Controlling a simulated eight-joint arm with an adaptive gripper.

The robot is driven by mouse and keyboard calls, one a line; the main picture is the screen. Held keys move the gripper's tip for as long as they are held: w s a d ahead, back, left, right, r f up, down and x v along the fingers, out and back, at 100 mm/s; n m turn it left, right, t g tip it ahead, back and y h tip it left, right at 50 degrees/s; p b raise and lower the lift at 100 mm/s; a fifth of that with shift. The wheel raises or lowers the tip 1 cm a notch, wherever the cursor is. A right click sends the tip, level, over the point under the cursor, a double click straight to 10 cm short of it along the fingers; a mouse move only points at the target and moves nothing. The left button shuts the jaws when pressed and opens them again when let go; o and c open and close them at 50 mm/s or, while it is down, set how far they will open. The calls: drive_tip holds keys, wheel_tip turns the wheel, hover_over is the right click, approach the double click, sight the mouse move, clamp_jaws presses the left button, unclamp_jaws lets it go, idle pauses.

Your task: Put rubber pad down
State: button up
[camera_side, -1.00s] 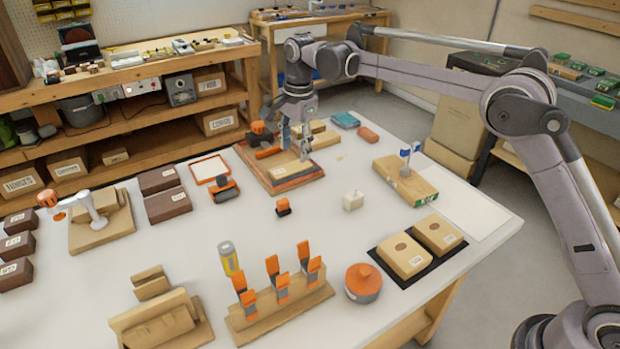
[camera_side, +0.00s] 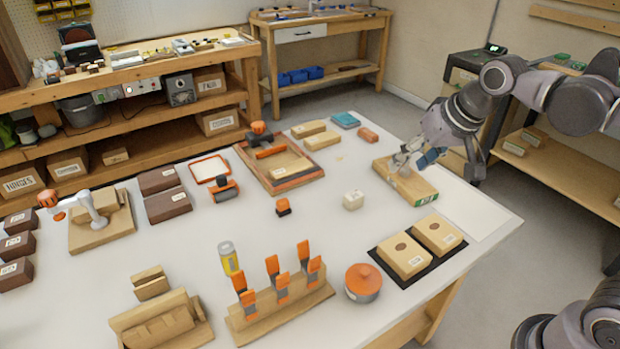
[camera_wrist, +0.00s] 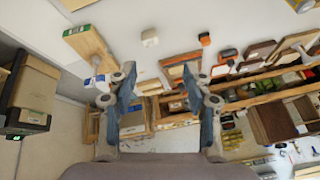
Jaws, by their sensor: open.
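My gripper (camera_side: 415,158) is at the right side of the bench, over the wooden block with green-marked end (camera_side: 408,183). In the wrist view its two blue-grey fingers (camera_wrist: 158,75) stand apart with nothing held between them. A small blue-and-white piece (camera_wrist: 95,82) shows by the block's end, left of the fingers; in the side view the gripper largely covers it. I cannot tell for certain which thing is the rubber pad. A flat teal piece (camera_side: 345,119) and a reddish block (camera_side: 368,135) lie at the bench's back edge, away from my gripper.
An orange-edged tray (camera_side: 262,178) holds a tan block and an orange-and-black tool. A white cube (camera_side: 353,200) stands mid-bench. Two tan boxes lie on a black mat (camera_side: 378,259). An orange-lidded tin (camera_side: 363,281) and a clamp rack (camera_side: 262,325) are in front.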

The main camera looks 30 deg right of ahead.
drive_tip(key=s+d+f+n+t, duration=0.1)
drive_tip(key=s+f+n, duration=0.2)
drive_tip(key=s+f, duration=0.2)
drive_tip(key=shift+s+d+f, duration=0.3)
drive_tip(key=shift+s+d, duration=0.05)
drive_tip(key=shift+s, duration=0.9)
drive_tip(key=shift+o, duration=0.3)
